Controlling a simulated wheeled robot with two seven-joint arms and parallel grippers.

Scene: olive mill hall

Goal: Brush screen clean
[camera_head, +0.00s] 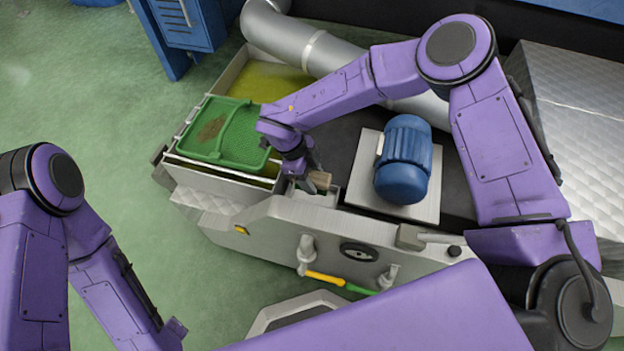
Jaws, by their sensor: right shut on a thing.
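The green screen (222,150) is a shallow perforated tray with a raised rim, lying on the left part of the machine's open trough. A brown patch of residue (211,128) lies on its left middle part. My right gripper (309,180) points down just right of the screen, above the trough's front edge. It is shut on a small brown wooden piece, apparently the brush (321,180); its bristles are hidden. The brush is apart from the screen. My left arm comes in at the lower left, and its gripper lies outside the picture.
A blue motor (404,160) on a pale plate stands right of my right gripper. A thick grey pipe (290,42) runs behind the trough (262,75), which holds yellow-green liquid. A blue cabinet (186,24) stands at the back left. Green floor is clear on the left.

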